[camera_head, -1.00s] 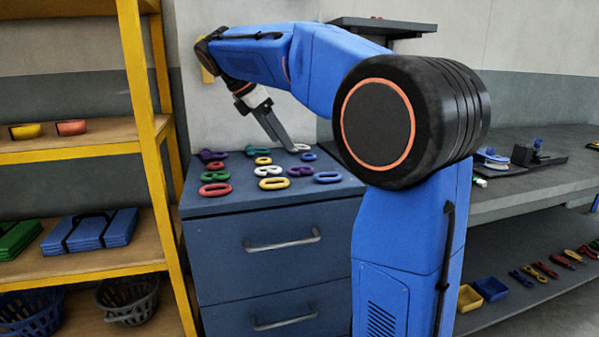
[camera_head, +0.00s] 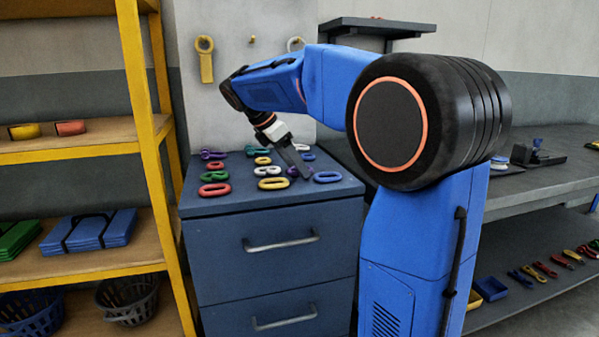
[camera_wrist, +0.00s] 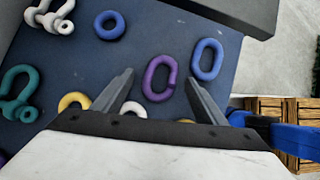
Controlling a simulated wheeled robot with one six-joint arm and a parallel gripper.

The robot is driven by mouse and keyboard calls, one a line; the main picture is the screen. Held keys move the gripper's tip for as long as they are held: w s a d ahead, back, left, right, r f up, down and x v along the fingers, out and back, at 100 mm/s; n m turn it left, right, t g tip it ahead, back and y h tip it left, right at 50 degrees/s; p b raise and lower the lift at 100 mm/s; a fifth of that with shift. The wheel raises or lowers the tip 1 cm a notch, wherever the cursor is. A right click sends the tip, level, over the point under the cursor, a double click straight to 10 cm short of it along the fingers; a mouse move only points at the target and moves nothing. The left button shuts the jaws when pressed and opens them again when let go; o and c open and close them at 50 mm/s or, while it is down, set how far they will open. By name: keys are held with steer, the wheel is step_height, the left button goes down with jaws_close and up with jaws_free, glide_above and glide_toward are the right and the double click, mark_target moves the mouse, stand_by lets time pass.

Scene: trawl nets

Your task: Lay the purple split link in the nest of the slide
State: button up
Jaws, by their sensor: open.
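The purple split link (camera_wrist: 148,75) lies on the dark top of the drawer cabinet (camera_head: 340,187). It is an oval ring with a narrow gap at its right side in the wrist view. My gripper (camera_wrist: 159,78) is open above it, with the link showing between the two fingers and nothing held. In the head view my gripper (camera_head: 301,172) points down at the front right of the cabinet top and mostly hides the link. A dark fixture (camera_head: 535,156) with a blue part stands on the bench at right; I cannot tell whether it is the slide, and no nest is clear.
A blue oval link (camera_wrist: 207,60) lies close to the right finger. A blue ring (camera_wrist: 110,25), a teal shackle (camera_wrist: 18,95) and several other rings and links crowd the cabinet top. A yellow shelf (camera_head: 150,130) stands left; a grey bench (camera_head: 560,180) runs right.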

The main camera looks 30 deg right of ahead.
steer(key=shift+c, duration=0.6)
steer(key=c, duration=1.3)
